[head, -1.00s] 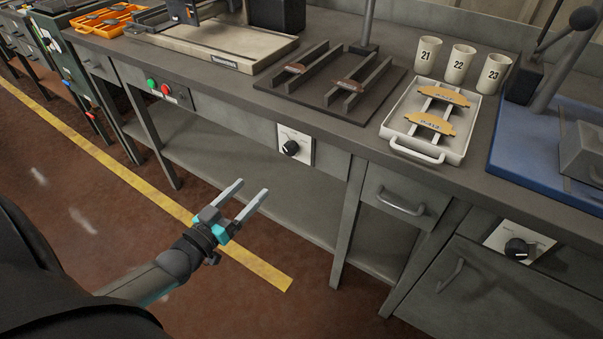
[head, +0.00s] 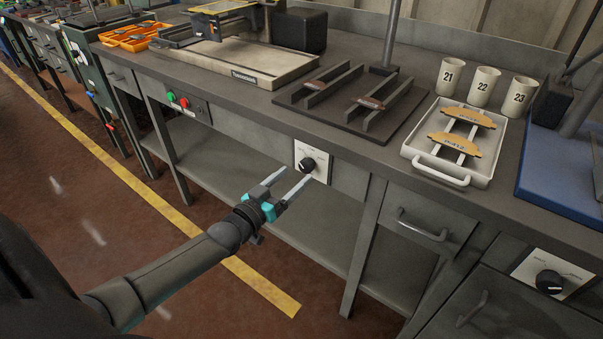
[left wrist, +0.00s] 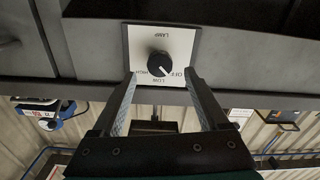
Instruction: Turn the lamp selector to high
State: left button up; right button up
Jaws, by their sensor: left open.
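The lamp selector is a round black knob (head: 307,165) on a white plate (head: 322,158) set in the bench's front rail. The left wrist view shows the knob (left wrist: 158,64) close up, with the plate (left wrist: 185,42) upside down and marked LAMP, OFF, LOW and HIGH. The knob's white pointer line slants to the lower right in that view, toward the OFF and LOW side; its exact setting is hard to read. My left gripper (head: 294,178) is open and empty, just in front of the knob, its fingers pointing at the plate. No contact shows.
A second knob (head: 549,281) on a white plate is at the lower right. Red and green buttons (head: 178,101) are on the rail to the left. A drawer handle (head: 422,229) is right of the selector. A white tray (head: 408,152) with brake shoes stands above on the bench.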

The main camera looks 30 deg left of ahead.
aim_at(303, 168)
pick_arm(q)
jog(key=w+b, duration=0.1)
jog(key=w, duration=0.1)
jog(key=shift+w+d+f, duration=0.1)
jog(key=shift+w, duration=1)
pick_arm(e)
jog(key=shift+w+a+r, duration=0.25)
jog(key=shift+r, duration=0.3)
jog(key=shift+w+a+r, duration=0.25)
jog(key=shift+w+r, duration=0.05)
jog(key=shift+r, duration=0.2)
jog(key=shift+w+a+r, duration=0.25)
jog(key=shift+r, duration=0.3)
pick_arm(q)
jog(key=shift+c, duration=0.4)
grip_shut()
